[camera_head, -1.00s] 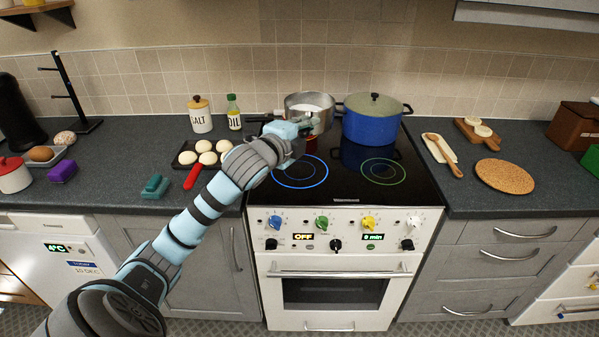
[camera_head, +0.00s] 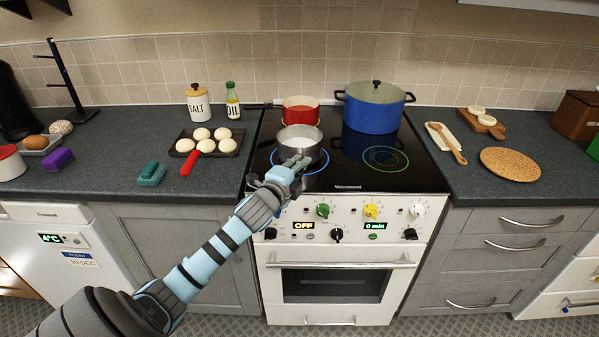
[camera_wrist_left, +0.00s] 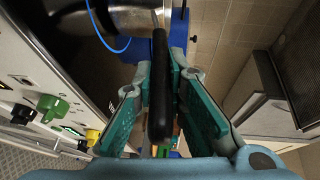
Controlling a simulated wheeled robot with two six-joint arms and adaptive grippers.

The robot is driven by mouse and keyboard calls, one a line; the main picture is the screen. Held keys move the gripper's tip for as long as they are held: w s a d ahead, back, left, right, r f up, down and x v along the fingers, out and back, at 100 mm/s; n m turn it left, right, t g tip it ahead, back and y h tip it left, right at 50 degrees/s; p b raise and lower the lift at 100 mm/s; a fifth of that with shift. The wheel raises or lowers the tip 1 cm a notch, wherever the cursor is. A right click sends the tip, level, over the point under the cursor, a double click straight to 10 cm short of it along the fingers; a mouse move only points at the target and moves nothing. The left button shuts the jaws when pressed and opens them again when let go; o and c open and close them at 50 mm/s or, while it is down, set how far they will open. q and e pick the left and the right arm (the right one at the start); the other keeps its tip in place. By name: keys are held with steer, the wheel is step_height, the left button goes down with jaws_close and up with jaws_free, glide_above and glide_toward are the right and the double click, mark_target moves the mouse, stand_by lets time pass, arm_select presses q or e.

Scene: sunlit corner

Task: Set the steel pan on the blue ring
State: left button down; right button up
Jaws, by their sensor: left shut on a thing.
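The steel pan (camera_head: 300,142) is upright over the blue ring (camera_head: 327,166) on the black cooktop. The ring shows around its left, right and front. I cannot tell whether the pan's base touches the glass. My left gripper (camera_head: 297,165) is at the pan's front, shut on its handle. In the left wrist view the black handle (camera_wrist_left: 159,100) lies between the fingers of my left gripper (camera_wrist_left: 165,75). The steel pan (camera_wrist_left: 130,18) and part of the blue ring (camera_wrist_left: 101,38) show at the top left there. My right gripper is not in view.
A red pot (camera_head: 300,111) stands just behind the pan. A blue lidded pot (camera_head: 372,112) stands at the back right of the cooktop. The green ring (camera_head: 385,158) is bare.

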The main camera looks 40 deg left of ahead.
arm_select(q)
steer(key=shift+f, duration=0.3)
steer(key=c, duration=1.6)
jaws_free()
steer(key=shift+c, duration=0.2)
